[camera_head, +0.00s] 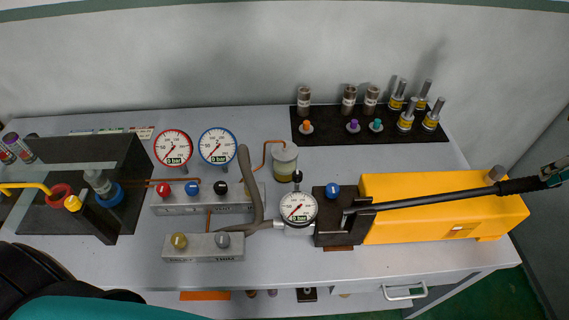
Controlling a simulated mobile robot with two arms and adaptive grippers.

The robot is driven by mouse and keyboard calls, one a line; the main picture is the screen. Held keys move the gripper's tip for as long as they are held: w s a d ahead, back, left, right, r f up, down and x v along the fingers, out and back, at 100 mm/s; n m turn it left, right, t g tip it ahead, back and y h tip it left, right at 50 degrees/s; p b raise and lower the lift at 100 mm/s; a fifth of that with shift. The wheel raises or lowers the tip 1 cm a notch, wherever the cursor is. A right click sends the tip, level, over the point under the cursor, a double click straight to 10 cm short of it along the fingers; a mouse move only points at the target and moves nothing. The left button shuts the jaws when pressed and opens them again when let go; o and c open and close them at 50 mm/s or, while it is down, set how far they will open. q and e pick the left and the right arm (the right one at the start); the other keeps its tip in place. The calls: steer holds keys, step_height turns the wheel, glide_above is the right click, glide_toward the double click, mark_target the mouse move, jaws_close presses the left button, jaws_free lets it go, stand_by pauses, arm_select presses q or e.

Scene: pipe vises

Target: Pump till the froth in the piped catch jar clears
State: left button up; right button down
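The piped catch jar (285,157) stands behind the pump gauge, with a thin copper pipe at its left. Its lower part holds yellowish liquid; froth is too small to make out. The yellow hand pump (400,187) lies at the right of the table. Its long black lever (450,195) runs right, slightly raised at the far end. My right gripper (551,174), partly cut off by the right edge, appears closed around the lever's black grip. My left gripper is out of view; only my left arm shows at bottom left.
Two gauges, red-rimmed (173,148) and blue-rimmed (217,146), read 0 bar above a valve manifold (208,199). A second valve block (203,248) lies in front. A black mat (350,136) holds fittings at the back. Pipe vises (89,185) stand left.

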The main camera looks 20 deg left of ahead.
mark_target(543, 183)
steer(key=shift+w+d+f+b, duration=0.15)
steer(key=shift+f+b, duration=0.3)
steer(key=shift+f, duration=0.45)
steer(key=shift+d+f+b, duration=0.15)
steer(key=shift+f+b, duration=0.3)
steer(key=shift+f, duration=0.45)
steer(key=shift+w+d+f+b, duration=0.15)
steer(key=shift+f+b, duration=0.6)
steer(key=shift+f, duration=0.4)
steer(key=shift+s+d+f+b, duration=0.1)
steer(key=shift+f+b, duration=0.6)
steer(key=shift+f, duration=0.55)
steer(key=r+p, duration=0.4)
steer(key=r, duration=0.1)
steer(key=a+r+p, duration=0.1)
steer(key=r+p, duration=0.1)
steer(key=r, duration=0.1)
steer(key=shift+r, duration=0.1)
steer(key=r+p, duration=0.1)
steer(key=r, duration=0.1)
steer(key=a+r+p, duration=0.1)
steer(key=r+p, duration=0.1)
steer(key=s+r+p, duration=0.1)
steer(key=r, duration=0.2)
steer(key=shift+a+p, duration=0.3)
steer(key=shift+a, duration=0.05)
